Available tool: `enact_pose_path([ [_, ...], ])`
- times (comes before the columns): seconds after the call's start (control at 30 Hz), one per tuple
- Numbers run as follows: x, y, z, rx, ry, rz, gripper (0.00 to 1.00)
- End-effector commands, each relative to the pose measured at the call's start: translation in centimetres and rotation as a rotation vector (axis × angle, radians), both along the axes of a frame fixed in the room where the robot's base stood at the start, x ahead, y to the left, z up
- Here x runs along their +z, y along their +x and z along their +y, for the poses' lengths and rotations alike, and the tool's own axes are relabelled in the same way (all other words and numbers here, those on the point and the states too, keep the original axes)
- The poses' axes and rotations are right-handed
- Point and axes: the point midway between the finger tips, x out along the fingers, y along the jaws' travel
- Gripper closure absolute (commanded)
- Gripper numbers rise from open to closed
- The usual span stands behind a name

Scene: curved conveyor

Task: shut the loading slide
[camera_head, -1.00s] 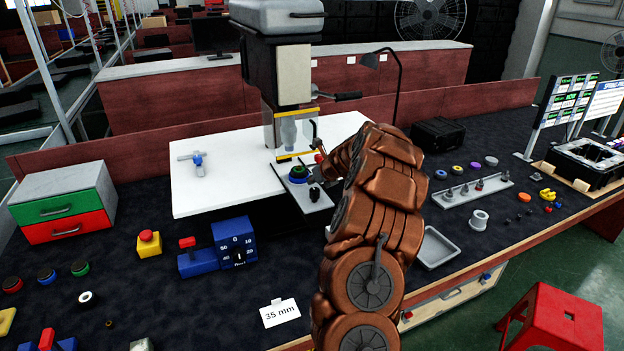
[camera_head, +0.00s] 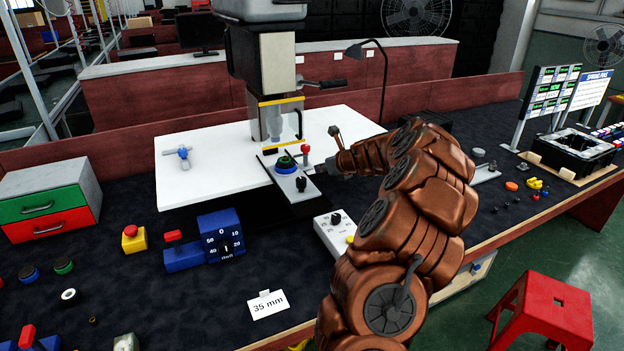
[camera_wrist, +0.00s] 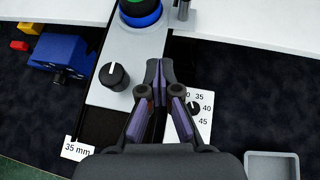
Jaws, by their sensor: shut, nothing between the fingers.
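The loading slide (camera_head: 285,182) is a grey plate sticking out toward me from under the press (camera_head: 275,100). In the head view my gripper (camera_head: 322,170) is small and partly hidden.
A white dial box (camera_head: 328,232) stands in front of the slide, right of the "35 mm" card (camera_head: 268,304). A blue dial block (camera_head: 222,236) is to the left. A grey tray (camera_wrist: 272,165) lies right of my gripper. The white table (camera_head: 215,165) surrounds the press.

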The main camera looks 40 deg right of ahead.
Motion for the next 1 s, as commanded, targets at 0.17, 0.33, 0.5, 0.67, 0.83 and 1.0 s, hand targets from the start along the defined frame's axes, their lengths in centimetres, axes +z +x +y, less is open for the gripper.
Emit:
enact_pose_path([
  [0.17,-2.2,-1.5,-1.5,-0.004,-0.014,-0.111,1.00],
  [0.33,-2.6,-2.9,-2.6,-0.006,-0.033,-0.202,1.00],
  [0.5,-2.6,-3.7,-3.2,-0.010,-0.048,-0.254,1.00],
  [0.67,-2.4,-3.7,-3.4,-0.012,-0.052,-0.268,1.00],
  [0.83,-2.7,-2.3,-3.6,-0.011,-0.054,-0.266,1.00],
  [1.0,-3.6,0.0,-3.8,-0.010,-0.050,-0.263,1.00],
])
